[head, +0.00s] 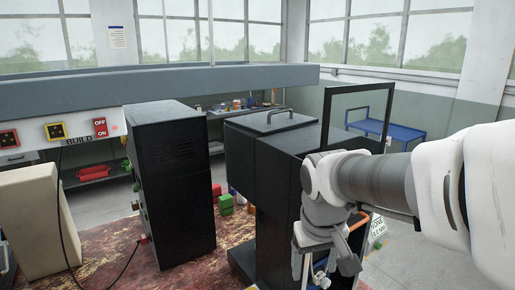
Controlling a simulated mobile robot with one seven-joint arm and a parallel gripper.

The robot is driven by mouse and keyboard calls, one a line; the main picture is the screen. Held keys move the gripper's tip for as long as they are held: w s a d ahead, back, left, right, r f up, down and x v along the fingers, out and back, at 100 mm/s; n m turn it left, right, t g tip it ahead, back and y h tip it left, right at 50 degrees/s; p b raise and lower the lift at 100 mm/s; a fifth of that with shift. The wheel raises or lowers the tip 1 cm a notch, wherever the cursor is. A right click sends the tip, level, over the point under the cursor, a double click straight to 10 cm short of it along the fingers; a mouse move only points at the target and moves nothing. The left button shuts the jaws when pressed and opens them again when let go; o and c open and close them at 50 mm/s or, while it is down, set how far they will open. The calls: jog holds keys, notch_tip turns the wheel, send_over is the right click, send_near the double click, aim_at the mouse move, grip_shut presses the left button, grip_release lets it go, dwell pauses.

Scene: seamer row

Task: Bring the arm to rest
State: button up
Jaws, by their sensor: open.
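My arm reaches in from the right edge in the head view, its white and grey links bent at the wrist. My gripper (322,270) hangs pointing down at the arm's end, its fingers apart. Nothing shows between the fingers, though their tips are near the lower edge of the picture. The gripper is in front of a black machine cabinet (272,190); I cannot tell whether it touches it.
A tall black cabinet (172,185) stands left of centre, with a beige box (38,225) further left. A black frame (358,88) rises behind my wrist. A blue cart (385,130) stands behind. Green blocks (225,204) lie between the cabinets. Grey floor shows at right.

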jog(key=s+d+r+m+t, duration=0.1)
jog(key=s, duration=0.5)
jog(key=s+d+r+m+t, duration=0.1)
jog(key=s+d+r, duration=0.1)
jog(key=s, duration=0.4)
jog(key=shift+t+y, duration=0.3)
jog(key=shift+t, duration=0.1)
jog(key=shift+d, duration=0.1)
dwell(0.5)
